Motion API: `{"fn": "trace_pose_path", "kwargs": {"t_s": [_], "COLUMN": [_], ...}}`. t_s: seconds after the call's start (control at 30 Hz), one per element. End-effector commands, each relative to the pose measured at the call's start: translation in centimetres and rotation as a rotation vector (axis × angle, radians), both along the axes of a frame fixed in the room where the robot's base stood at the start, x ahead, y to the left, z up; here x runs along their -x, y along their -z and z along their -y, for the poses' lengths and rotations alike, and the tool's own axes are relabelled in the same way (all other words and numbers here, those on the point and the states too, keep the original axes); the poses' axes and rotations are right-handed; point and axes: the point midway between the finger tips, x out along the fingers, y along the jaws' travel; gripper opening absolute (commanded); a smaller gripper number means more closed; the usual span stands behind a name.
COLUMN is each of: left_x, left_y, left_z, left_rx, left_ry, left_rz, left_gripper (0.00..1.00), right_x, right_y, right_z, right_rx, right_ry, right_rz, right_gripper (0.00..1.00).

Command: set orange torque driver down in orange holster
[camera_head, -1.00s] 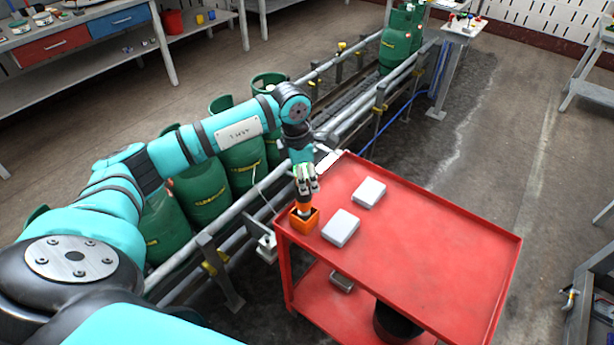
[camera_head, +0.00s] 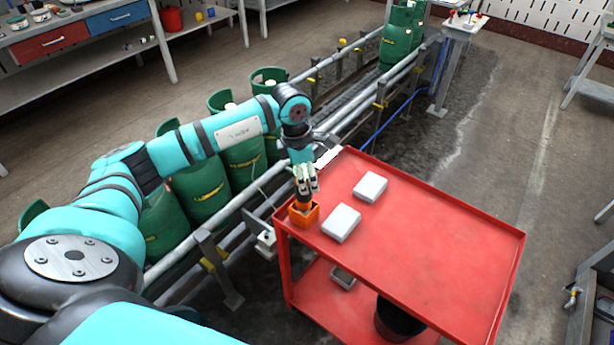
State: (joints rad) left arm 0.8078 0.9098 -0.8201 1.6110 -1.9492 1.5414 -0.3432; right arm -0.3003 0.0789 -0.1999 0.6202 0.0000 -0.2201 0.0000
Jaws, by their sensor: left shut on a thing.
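The orange holster (camera_head: 302,217) is a small open box at the left corner of the red cart's top. The orange torque driver (camera_head: 304,203) stands roughly upright with its lower end inside or right over the holster; the holster's wall hides that end. My left gripper (camera_head: 307,192) is directly above the holster, fingers pointing down, shut on the upper part of the driver. The fingers cover much of the driver. My right gripper is not in view.
The red cart (camera_head: 430,240) carries two white boxes, one (camera_head: 341,223) close beside the holster and one (camera_head: 370,187) farther back. The cart's right side is clear. Green cylinders (camera_head: 203,187) stand on the conveyor left of the cart, behind rails.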

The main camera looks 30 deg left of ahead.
Motion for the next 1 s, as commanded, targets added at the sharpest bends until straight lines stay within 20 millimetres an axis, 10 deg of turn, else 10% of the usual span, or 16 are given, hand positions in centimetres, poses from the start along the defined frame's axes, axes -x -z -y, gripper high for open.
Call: {"fn": "trace_pose_path", "kwargs": {"t_s": [0.37, 0.4, 0.6, 1.0], "left_x": [-0.1, -0.1, 0.0, 0.1], "left_y": [0.4, 0.4, 0.5, -0.8], "left_z": [0.0, 0.0, 0.0, -0.2], "left_rx": [0.000, 0.000, 0.000, -0.001], "left_ry": [0.000, 0.000, 0.000, 0.000], "left_rz": [0.003, 0.003, 0.001, 0.002], "left_gripper": [0.00, 0.43, 0.66, 0.66], "right_x": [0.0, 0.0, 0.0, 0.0], "right_y": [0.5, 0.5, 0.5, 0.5], "right_z": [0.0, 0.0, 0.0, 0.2], "right_rx": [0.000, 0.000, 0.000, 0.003], "right_ry": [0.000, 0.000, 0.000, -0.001], "right_rz": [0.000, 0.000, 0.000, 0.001], "right_gripper": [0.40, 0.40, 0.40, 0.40]}}
